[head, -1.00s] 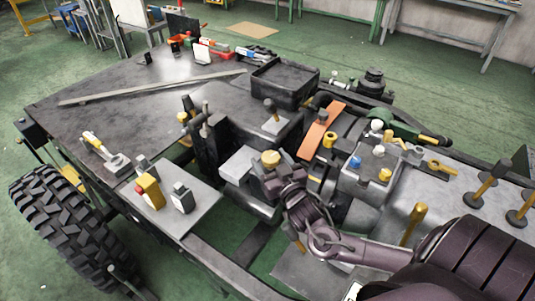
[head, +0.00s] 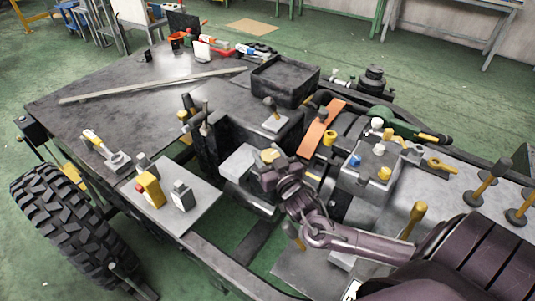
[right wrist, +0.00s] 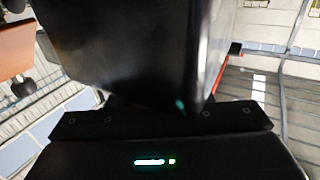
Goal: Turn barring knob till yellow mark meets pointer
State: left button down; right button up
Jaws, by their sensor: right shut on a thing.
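A round yellow-topped knob (head: 269,156) stands near the middle of the chassis frame in the head view, beside a grey block; I take it for the barring knob. My right gripper (head: 264,173) is at this knob, just in front of it, and shut on it; its fingertips are hard to make out. In the right wrist view a large smooth black surface (right wrist: 125,55) fills the upper middle, right against the gripper's dark body. The yellow mark and the pointer cannot be told apart in either view. My left gripper is not in view.
A grey plate (head: 190,212) with a yellow block and a grey block lies left of the gripper. A black open box (head: 285,80) stands behind. An orange strip (head: 322,128) and a box with coloured caps (head: 365,172) are to the right. A large tyre (head: 65,220) is at left.

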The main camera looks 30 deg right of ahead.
aim_at(264, 152)
jog(key=shift+y, duration=0.3)
jog(key=n+y, duration=0.1)
jog(key=y, duration=0.1)
jog(key=n+y+p, duration=0.1)
jog(key=n+y, duration=0.1)
jog(key=y, duration=0.1)
jog(key=shift+a+n, duration=0.2)
jog(key=shift+n, duration=0.1)
jog(key=shift+s+a+n+g+y, duration=0.15)
jog(key=shift+n+g+y, duration=0.35)
jog(key=shift+n+y, duration=0.65)
jog(key=shift+w+a+n+g+y, duration=0.15)
jog(key=shift+n+g+y, duration=0.45)
jog(key=shift+y, duration=0.95)
jog(key=shift+s+r, duration=0.1)
jog(key=o, duration=1)
jog(key=shift+a, duration=0.1)
notch_tip(264, 152, up, 20)
jog(key=shift+f, duration=0.1)
